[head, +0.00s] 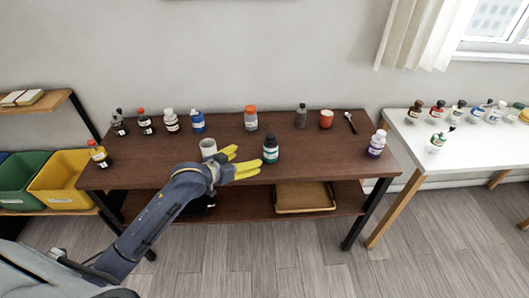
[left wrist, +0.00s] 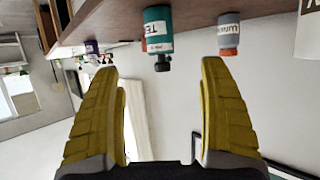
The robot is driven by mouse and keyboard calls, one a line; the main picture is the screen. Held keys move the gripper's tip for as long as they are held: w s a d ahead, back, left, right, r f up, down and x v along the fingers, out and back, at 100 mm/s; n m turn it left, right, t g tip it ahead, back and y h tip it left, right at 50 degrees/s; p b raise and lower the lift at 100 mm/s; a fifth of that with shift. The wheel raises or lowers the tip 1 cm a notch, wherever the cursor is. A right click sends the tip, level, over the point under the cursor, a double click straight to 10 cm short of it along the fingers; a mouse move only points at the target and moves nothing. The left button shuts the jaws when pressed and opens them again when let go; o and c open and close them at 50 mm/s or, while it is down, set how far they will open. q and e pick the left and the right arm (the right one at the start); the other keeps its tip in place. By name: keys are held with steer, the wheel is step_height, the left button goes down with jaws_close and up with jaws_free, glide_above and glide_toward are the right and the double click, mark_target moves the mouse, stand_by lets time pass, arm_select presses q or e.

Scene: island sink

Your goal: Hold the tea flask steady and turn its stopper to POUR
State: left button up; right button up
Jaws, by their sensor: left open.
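The tea flask (head: 270,152) is a teal bottle with a white label and a dark stopper, standing upright near the front of the brown table. In the left wrist view, which is upside down, the flask (left wrist: 158,22) shows part of its label, "TE", and its black stopper (left wrist: 158,63). My left gripper (head: 246,160) has yellow fingers, spread open and empty, just left of the flask and pointing at it. In the left wrist view the flask lies beyond and between the fingertips (left wrist: 158,68), apart from both. The stopper's setting cannot be read. My right gripper is not in view.
An orange-capped bottle (head: 251,120) is behind the flask. A purple bottle (head: 376,146) stands right; table between is clear.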

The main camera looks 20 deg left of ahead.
mark_target(271, 148)
arm_select(q)
steer(key=x, duration=1.6)
steer(key=c, duration=1.3)
steer(key=shift+c, duration=0.2)
